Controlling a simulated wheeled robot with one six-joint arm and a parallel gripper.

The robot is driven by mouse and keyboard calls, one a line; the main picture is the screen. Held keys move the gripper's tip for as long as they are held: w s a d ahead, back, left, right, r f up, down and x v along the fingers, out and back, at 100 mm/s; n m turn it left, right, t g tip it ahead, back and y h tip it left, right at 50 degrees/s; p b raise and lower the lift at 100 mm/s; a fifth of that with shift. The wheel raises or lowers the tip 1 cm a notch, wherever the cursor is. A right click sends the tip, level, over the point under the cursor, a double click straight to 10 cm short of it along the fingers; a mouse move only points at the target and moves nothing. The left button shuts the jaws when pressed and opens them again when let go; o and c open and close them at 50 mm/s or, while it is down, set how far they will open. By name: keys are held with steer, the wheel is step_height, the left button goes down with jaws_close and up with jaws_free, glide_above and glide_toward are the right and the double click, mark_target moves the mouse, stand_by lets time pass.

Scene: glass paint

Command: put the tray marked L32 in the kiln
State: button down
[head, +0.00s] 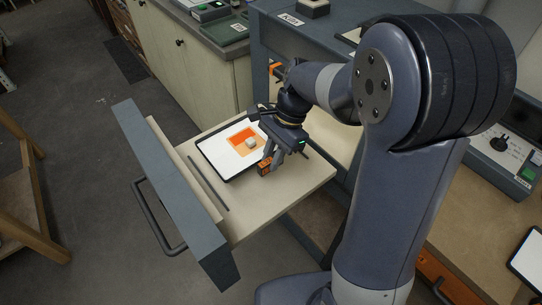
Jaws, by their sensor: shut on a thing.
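A tray (217,164) with a dark rim and white face lies in the pulled-out drawer (290,189) of a blue-grey cabinet. It bears an orange patterned square (239,136) and a small pale block (251,143). No L32 mark is readable on it from here. My gripper (267,165), with orange fingertips, is shut on the tray's right edge. The exact contact is partly hidden by the fingers. The cabinet has a small label (291,19) on top that looks like KILN.
The drawer's grey front (175,195) has a dark handle (156,217). A thin dark bar (209,183) lies beside the tray. A wooden frame (25,205) stands at left. A grey device (507,150) and part of another dark-rimmed tray (527,258) show at right.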

step_height(320, 180, down, 4)
steer(key=b, duration=0.3)
steer(key=shift+r, duration=0.1)
steer(key=shift+f+b, duration=0.7)
steer(key=shift+f, duration=0.35)
steer(key=shift+a, duration=0.1)
steer(key=c, duration=1.3)
jaws_free()
steer(key=shift+s+f, duration=0.1)
steer(key=shift+o, duration=0.2)
step_height(320, 180, up, 7)
steer(key=p, duration=0.7)
steer(key=shift+f, duration=0.15)
